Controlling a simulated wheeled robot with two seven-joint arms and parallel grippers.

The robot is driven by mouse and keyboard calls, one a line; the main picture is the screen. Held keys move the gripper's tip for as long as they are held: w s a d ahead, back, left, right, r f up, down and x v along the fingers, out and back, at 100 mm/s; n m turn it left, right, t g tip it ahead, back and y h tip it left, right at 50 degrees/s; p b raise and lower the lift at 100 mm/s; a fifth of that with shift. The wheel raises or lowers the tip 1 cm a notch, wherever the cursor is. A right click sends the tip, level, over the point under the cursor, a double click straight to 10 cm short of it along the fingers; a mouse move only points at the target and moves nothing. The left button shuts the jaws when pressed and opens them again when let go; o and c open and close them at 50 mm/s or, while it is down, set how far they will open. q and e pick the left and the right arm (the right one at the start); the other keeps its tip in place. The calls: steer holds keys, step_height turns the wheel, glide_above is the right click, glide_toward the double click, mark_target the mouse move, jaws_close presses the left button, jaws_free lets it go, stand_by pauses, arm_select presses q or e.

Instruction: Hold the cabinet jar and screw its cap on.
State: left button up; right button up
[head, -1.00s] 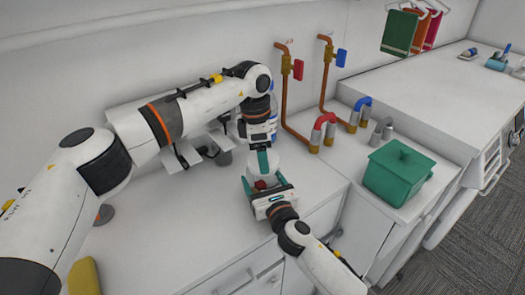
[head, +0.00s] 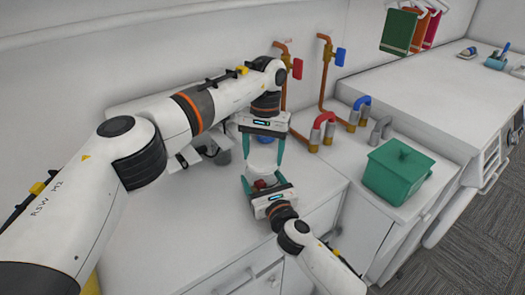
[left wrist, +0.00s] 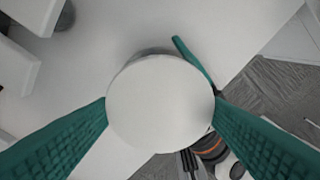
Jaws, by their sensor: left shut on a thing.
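The cabinet jar (head: 263,173) stands upright near the counter's front edge, pale with something red low on its front. My right gripper (head: 264,182) has its green fingers on both sides of the jar and is shut on it; one finger also shows in the left wrist view (left wrist: 195,60). The white round cap (left wrist: 160,103) fills the middle of the left wrist view, above the jar and hiding most of it. My left gripper (head: 263,158) points down from above, its fingers shut on the cap's rim. I cannot tell how tightly the cap sits on the jar.
Copper pipes with a red valve (head: 297,68) and a blue valve (head: 340,57) run up the wall behind. A green lidded box (head: 397,172) stands to the right. The counter's left part (head: 190,215) is mostly clear.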

arm_select(q)
steer(key=m, duration=0.3)
steer(key=shift+m, duration=0.4)
steer(key=o, duration=0.9)
